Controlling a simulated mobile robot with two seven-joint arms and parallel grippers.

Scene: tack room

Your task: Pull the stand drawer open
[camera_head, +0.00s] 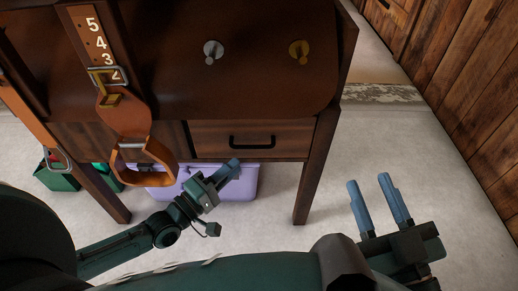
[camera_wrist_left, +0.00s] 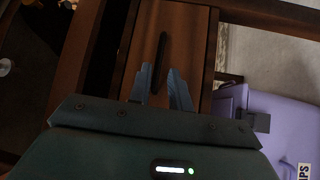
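The stand drawer (camera_head: 220,137) is a brown wooden front under the dark stand top, and it looks flush with its frame. Its black bar handle (camera_head: 252,142) is at the middle. My left gripper (camera_head: 232,166) is just below and left of the handle, in front of the stand. In the left wrist view the two blue fingers of the gripper (camera_wrist_left: 162,78) are apart, with the drawer handle (camera_wrist_left: 162,50) ahead between their tips; I see no clear contact. My right gripper (camera_head: 370,190) is open and empty, low at the right, away from the stand.
A lilac box (camera_head: 245,185) stands on the floor under the drawer. An orange leather strap (camera_head: 130,130) with a buckle hangs at the stand's left front. A stand leg (camera_head: 308,185) is right of the drawer. Pale floor is free between it and the wooden wall (camera_head: 470,80).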

